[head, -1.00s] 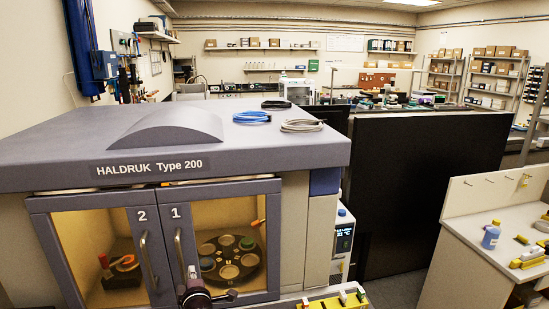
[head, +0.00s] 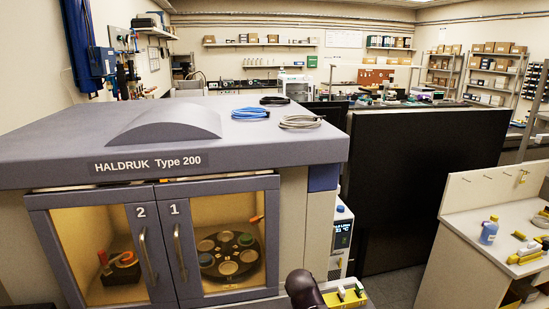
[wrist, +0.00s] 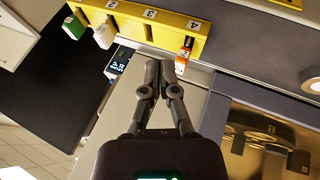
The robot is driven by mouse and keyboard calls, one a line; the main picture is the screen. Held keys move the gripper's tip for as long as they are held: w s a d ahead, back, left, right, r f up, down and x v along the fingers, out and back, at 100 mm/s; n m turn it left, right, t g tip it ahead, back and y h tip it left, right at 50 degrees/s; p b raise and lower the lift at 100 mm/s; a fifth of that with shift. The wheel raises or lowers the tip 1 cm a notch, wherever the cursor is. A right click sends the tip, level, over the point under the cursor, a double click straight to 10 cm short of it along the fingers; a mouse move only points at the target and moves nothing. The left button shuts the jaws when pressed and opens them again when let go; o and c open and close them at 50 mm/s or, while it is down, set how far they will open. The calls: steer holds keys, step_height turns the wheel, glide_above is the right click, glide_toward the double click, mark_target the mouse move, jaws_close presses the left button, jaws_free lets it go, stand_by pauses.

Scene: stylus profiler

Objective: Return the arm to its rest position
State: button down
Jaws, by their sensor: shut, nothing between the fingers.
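My gripper (wrist: 160,72) shows in the wrist view with its two dark fingers together and nothing between them. In the head view only a dark rounded part of my arm shows at the bottom, right of the cabinet doors, and the fingers cannot be made out. In the wrist view the fingers point toward the yellow numbered rack (wrist: 165,28); I cannot tell the gap between them. The HALDRUK Type 200 cabinet (head: 240,150) stands at left with door 2 (head: 100,245) and door 1 (head: 215,240) shut.
Behind the glass are a round holder (head: 232,256) and an orange-topped item (head: 125,260). The yellow rack (head: 346,298), holding small coloured items, lies close to my arm. A black panel (head: 425,190) and a side bench (head: 470,215) stand right. Cables (head: 250,113) lie on the cabinet.

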steer(key=s+d+f+m+g+y, duration=0.2)
steer(key=s+d+m+g+y, duration=0.1)
steer(key=s+d+g, duration=0.2)
steer(key=shift+s+d+f, duration=0.3)
steer(key=shift+s+f, duration=0.05)
steer(key=shift+s, duration=0.7)
stand_by(0.8)
steer(key=shift+a, duration=0.1)
